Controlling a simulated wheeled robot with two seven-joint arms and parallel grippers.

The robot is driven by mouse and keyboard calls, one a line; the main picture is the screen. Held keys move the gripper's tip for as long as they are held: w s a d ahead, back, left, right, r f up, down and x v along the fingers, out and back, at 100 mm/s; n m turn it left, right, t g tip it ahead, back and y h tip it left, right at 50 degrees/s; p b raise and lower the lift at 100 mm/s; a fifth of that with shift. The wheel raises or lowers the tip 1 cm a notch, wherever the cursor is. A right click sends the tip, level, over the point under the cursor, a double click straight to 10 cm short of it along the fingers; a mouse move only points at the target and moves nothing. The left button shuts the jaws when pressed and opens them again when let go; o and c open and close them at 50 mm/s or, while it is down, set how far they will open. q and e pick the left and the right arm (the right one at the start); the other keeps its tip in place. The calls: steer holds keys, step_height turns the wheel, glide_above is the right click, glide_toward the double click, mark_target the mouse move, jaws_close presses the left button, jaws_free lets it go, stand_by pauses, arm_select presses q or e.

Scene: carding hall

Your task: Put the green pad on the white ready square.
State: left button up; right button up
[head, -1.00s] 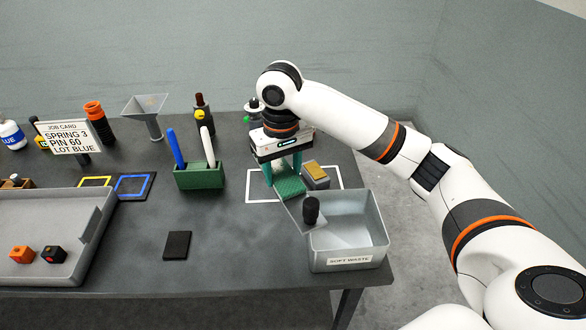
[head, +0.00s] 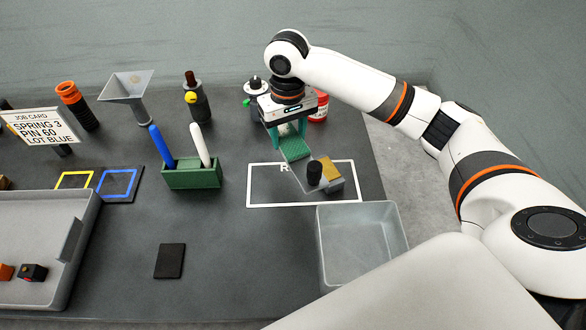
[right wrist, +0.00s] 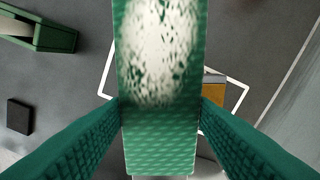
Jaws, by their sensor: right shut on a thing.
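My right gripper (head: 287,133) is shut on the green pad (head: 296,149), which has a ribbed face. In the right wrist view the pad (right wrist: 160,150) runs between the two fingers and has white fluff on its upper part. A thin grey plate with a black knob (head: 314,173) shows at the pad's near end and appears to move with it. The white ready square (head: 250,192) is an outline on the table. The pad is over its back part, apparently above the table; the gap is unclear. The square's lettering is mostly hidden. My left gripper is out of view.
A grey block with a yellow top (head: 329,168) stands inside the square at right, close to the knob. A grey bin (head: 322,255) is just in front. A green holder (head: 192,178) with two handles stands left. A black block (head: 170,261) lies front left.

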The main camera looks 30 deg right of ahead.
glide_above(289, 179)
step_height(289, 179, down, 9)
steer(key=shift+p, duration=0.45)
steer(key=shift+f, duration=0.3)
step_height(289, 179, down, 3)
steer(key=shift+f, duration=0.15)
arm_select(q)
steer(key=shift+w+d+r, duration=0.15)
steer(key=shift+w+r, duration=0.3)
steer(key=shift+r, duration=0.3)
arm_select(e)
steer(key=shift+f, duration=0.2)
steer(key=shift+f, duration=0.1)
steer(key=o, duration=1.1)
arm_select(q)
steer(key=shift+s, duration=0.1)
arm_select(e)
steer(key=shift+o, duration=0.2)
